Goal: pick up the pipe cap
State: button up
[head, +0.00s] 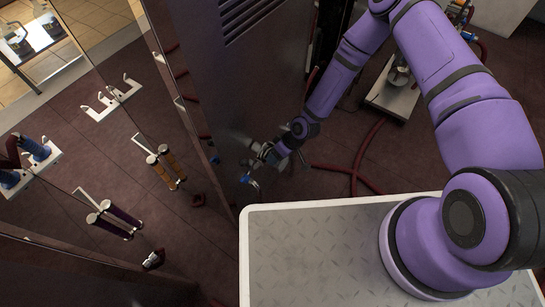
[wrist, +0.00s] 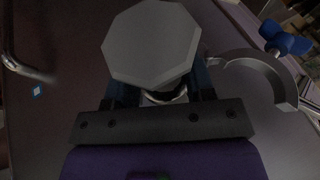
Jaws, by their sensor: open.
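The pipe cap (wrist: 152,42) shows in the wrist view as a pale grey octagonal face at the top centre. My gripper (wrist: 160,88) is open, with one dark finger to each side of the lower part of the cap. The cap's face hides the fingertips, so I cannot tell if they touch it. A round metal part shows between the fingers below the cap. In the head view my gripper (head: 267,155) is beside the dark cabinet, small and partly hidden by its wrist; I cannot make out the cap there.
A blue-handled valve (wrist: 285,40) and a curved grey metal part (wrist: 265,72) are close on the right in the wrist view. A metal handle (wrist: 25,68) is at left. In the head view the cabinet (head: 235,80) stands beside my gripper, and red hoses (head: 350,170) lie on the floor.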

jog(key=shift+a+f, duration=0.1)
jog(key=shift+c, duration=0.5)
jog(key=c, duration=0.6)
